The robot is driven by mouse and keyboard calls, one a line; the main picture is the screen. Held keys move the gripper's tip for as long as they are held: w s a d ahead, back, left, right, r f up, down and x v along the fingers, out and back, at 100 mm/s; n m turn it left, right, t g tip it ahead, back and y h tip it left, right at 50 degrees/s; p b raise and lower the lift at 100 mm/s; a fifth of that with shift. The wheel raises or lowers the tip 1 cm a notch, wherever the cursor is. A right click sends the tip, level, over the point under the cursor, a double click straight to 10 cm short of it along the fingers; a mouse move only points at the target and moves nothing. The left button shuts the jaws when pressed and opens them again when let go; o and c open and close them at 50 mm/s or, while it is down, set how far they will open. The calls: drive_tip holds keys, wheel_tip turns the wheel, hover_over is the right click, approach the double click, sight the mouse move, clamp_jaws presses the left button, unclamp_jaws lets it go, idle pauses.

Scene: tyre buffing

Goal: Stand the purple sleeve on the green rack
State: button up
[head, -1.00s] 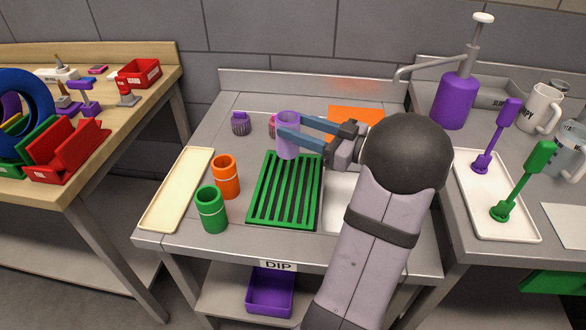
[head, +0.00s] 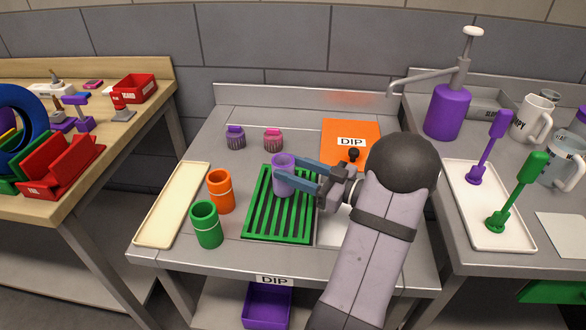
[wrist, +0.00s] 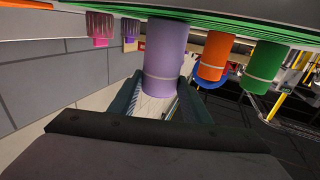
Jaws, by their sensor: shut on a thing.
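The purple sleeve (head: 283,176) is a light purple open tube, held upright between the fingers of my gripper (head: 297,183). The sleeve's right side is partly hidden by the fingers.
An orange sleeve (head: 220,191) and a green sleeve (head: 206,224) stand left of the rack, beside a cream tray (head: 173,204). A purple knobbed cap (head: 235,137) and a pink one (head: 273,139) stand behind.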

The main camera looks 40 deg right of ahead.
drive_tip(key=shift+f, duration=0.1)
drive_tip(key=o, duration=1.2)
drive_tip(key=shift+r, duration=0.2)
drive_tip(key=shift+s+d+f, duration=0.1)
drive_tip(key=shift+s+d, duration=0.1)
drive_tip(key=shift+s, duration=0.1)
drive_tip(key=shift+b+v, duration=0.4)
drive_tip(key=shift+v, duration=2)
